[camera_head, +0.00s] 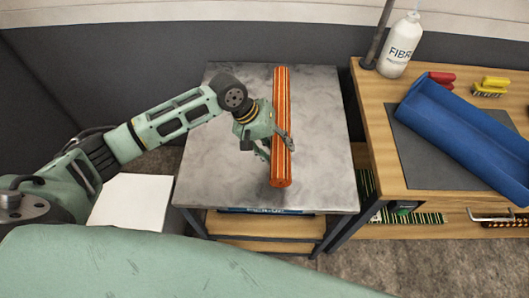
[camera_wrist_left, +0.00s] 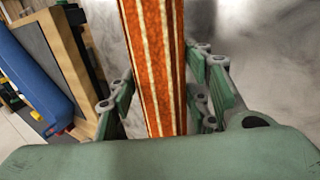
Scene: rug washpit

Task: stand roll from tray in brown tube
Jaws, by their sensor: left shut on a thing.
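My left gripper (camera_head: 278,147) is shut around an orange roll with pale and dark stripes (camera_head: 281,95), near its lower half in the head view. The roll lies lengthwise away from me over the grey metal tabletop (camera_head: 225,150); I cannot tell whether it touches. In the left wrist view the roll (camera_wrist_left: 155,60) runs between the fingers, its ends cut off by the frame. A long blue tray (camera_head: 465,135) lies slanted on the wooden bench at the right; its visible inside looks empty. I see no brown tube. My right gripper is not in view.
On the wooden bench (camera_head: 375,100) are a white bottle (camera_head: 398,48), a red item (camera_head: 441,78), a yellow brush (camera_head: 490,87) and a dark grey mat (camera_head: 425,155). A dark pole rises by the bottle. The metal tabletop is clear beside the roll.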

